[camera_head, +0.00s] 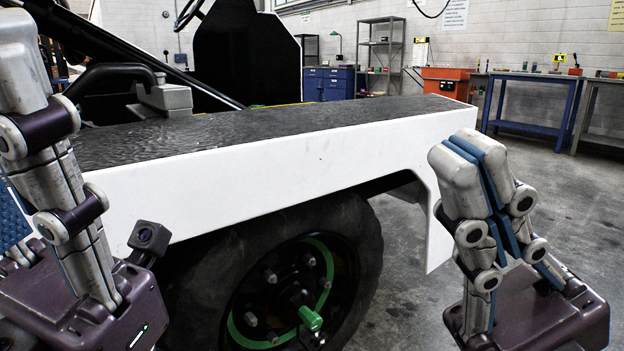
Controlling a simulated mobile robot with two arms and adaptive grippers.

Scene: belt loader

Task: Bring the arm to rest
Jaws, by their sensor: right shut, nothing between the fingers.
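My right gripper (483,170) is at the right of the head view. Its two grey fingers point up with their blue pads pressed together and nothing between them. It is in front of the right end of the loader's white fender (290,165), and I cannot tell the exact gap. My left gripper (24,62) stands at the left edge, pointing up, in front of the loader. One finger shows clearly and the rest is cut off by the frame, so its opening is hidden.
The belt loader's black textured top (250,128) and large tyre (350,245) fill the middle, close to my grippers. A grey box (168,97) sits behind. Blue cabinets (328,84), an orange cabinet (446,84) and workbenches (530,103) line the back wall. Concrete floor (570,190) is clear at the right.

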